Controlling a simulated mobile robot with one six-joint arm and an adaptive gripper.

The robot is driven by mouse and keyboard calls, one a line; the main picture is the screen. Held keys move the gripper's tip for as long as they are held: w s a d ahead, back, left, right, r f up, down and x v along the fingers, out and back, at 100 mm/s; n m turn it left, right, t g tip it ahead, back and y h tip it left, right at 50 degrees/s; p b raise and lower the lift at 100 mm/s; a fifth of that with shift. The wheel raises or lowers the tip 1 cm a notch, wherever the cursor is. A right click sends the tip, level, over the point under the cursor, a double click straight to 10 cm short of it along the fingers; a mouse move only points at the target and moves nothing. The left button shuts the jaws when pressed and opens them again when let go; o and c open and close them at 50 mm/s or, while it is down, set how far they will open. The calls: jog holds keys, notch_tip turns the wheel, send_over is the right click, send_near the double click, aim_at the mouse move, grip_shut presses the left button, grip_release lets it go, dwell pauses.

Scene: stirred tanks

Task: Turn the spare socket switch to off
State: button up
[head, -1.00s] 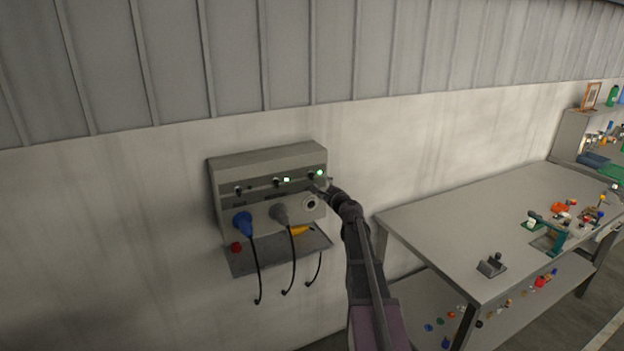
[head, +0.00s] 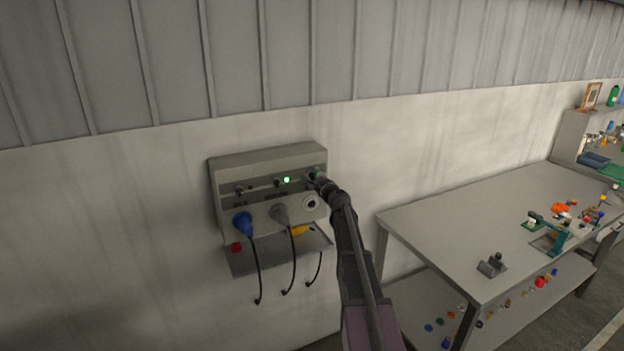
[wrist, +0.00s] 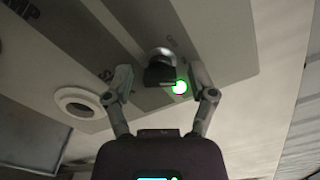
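The spare socket switch (wrist: 160,68) is a dark knob on the grey panel (head: 268,162). In the wrist view it lies between the two fingers of my gripper (wrist: 160,82), which are spread with a visible gap on each side. A lit green lamp (wrist: 181,88) is right beside the knob. The empty round socket (wrist: 76,102) is to its left; in the head view this socket (head: 310,202) is at the panel's right end. In the head view my gripper (head: 316,181) covers most of the right-hand switch and its lamp.
A blue plug (head: 243,224) and a grey plug (head: 280,214) with hanging cables sit in the other sockets. Another lit green lamp (head: 287,180) is at the middle switch. A shelf (head: 265,262) juts out below. A workbench (head: 470,225) stands to the right.

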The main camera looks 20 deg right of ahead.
grip_shut()
jog(key=shift+a, duration=0.3)
jog(key=shift+d, duration=0.2)
jog(key=shift+n, duration=0.3)
jog(key=n, duration=0.4)
jog(key=shift+d+n, duration=0.1)
jog(key=shift+n, duration=0.3)
jog(key=n, duration=0.6)
jog(key=shift+r+n, duration=0.1)
jog(key=shift+n, duration=0.2)
